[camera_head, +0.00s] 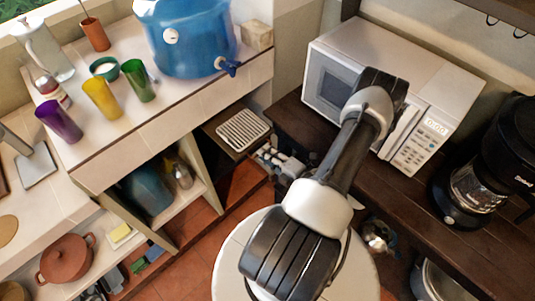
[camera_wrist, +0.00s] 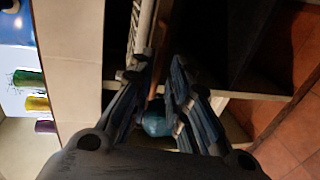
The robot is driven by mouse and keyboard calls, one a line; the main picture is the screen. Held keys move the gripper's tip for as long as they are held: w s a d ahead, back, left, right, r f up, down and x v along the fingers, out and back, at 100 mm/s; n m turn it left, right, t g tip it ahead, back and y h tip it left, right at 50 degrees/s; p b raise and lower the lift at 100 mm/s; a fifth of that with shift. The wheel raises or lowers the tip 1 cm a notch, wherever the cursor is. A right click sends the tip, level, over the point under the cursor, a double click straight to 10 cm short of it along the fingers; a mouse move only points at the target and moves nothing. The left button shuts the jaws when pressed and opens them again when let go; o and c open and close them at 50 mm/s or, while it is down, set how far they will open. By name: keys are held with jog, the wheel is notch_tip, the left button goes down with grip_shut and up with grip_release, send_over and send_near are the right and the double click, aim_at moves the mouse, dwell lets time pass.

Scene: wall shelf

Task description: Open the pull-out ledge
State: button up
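The pull-out ledge (camera_head: 214,132) is a dark board with a pale slatted grate on top, just below the tiled counter in the head view. Its grate and long edge also show at the top middle of the wrist view (camera_wrist: 147,28). My gripper (camera_head: 263,156) is in front of the ledge's lower right side in the head view. In the wrist view my gripper (camera_wrist: 162,66) has its fingers apart, with the left fingertip close to the ledge's edge. Contact cannot be told. No held object shows between the fingers.
The tiled counter (camera_head: 165,128) holds a blue dispenser (camera_head: 190,40) and coloured cups. A shelf below holds a teal container (camera_head: 148,190). A white microwave (camera_head: 423,67) and a black coffee maker (camera_head: 487,170) stand on the dark counter at right. Tiled floor (camera_head: 200,244) shows between.

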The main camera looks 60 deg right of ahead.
jog(key=shift+o, duration=0.8)
jog(key=shift+w, duration=0.1)
jog(key=v, duration=1.2)
jog(key=shift+r, duration=0.1)
